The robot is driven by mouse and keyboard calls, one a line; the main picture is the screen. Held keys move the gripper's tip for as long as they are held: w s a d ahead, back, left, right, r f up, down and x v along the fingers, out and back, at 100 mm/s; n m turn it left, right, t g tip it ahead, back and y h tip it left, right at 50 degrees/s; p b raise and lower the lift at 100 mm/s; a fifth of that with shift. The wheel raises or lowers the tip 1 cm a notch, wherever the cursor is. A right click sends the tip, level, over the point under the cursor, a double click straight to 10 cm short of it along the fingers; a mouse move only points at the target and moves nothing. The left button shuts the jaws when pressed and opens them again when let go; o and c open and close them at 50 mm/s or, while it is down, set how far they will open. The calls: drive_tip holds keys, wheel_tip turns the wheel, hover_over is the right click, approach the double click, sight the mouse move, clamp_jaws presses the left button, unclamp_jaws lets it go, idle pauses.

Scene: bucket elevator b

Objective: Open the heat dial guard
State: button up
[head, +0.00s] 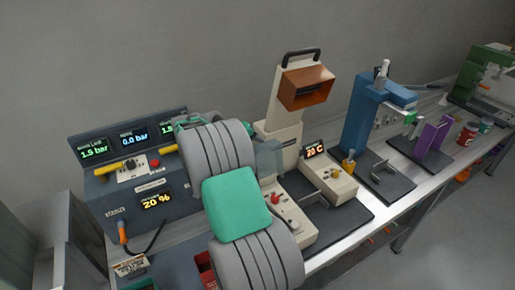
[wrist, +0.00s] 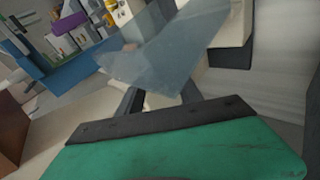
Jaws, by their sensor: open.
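The heat dial guard looks to be the clear bluish-grey plate (head: 268,158) beside my arm in the head view, on the cream heater station (head: 287,132). In the wrist view a large clear plate (wrist: 165,48) stands tilted just in front of my fingers. The dial behind it is not clear to see. My gripper (wrist: 162,98) is open, with its two dark fingers apart at the lower edge of the plate. I cannot tell whether they touch it. In the head view my grey and green arm hides the gripper.
An orange heater head (head: 307,86) sits above the station. A dark control panel (head: 130,190) is left. A blue press (head: 367,115) stands further right.

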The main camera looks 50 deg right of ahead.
drive_tip(key=b+v, duration=0.1)
drive_tip(key=v, duration=0.6)
